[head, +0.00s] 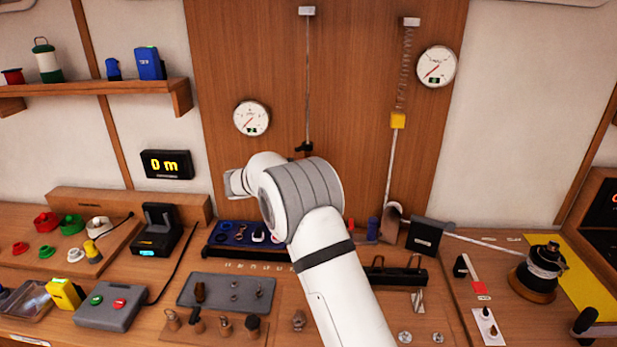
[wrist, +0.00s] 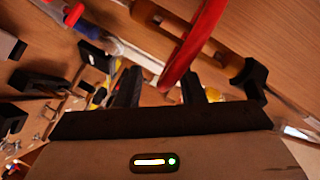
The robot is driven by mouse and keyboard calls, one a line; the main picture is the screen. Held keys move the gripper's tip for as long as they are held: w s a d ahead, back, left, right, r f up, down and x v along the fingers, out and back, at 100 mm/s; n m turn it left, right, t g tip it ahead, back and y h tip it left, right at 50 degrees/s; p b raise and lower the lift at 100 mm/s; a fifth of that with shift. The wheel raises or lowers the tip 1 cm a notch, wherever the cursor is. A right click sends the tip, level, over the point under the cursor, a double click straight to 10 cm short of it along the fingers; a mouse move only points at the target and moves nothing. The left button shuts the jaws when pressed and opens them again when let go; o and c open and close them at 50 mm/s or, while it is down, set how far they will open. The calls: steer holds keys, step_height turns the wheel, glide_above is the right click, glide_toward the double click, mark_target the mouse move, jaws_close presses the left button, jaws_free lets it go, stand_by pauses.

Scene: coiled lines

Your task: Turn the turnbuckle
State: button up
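In the wrist view, an orange-brown slotted body (wrist: 205,35), which looks like the turnbuckle, runs diagonally across the top. A red bar (wrist: 192,48) crosses it, and its lower end lies between the two black fingers of my gripper (wrist: 161,82). The fingers are apart, with gaps beside the bar, and I cannot tell whether either touches it. In the head view, my white arm hides the gripper and most of the middle of the bench. A vertical line (head: 307,80) runs down the wooden panel to a small dark fitting (head: 304,148) just above my arm.
Two round gauges (head: 251,118) (head: 436,67) hang on the panel. A spring (head: 405,75) with a yellow block (head: 398,120) hangs right of my arm. A display (head: 167,164) reads 0 m. A winch drum (head: 541,270) stands at the right. Trays and small fittings crowd the bench.

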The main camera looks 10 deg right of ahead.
steer(key=shift+w, duration=0.1)
stand_by(0.3)
steer(key=b+v, duration=0.1)
steer(key=v, duration=0.6)
steer(key=shift+a+r+b, duration=0.2)
steer(key=shift+a+b, duration=0.15)
steer(key=shift+b, duration=0.05)
steer(key=shift+s, duration=0.2)
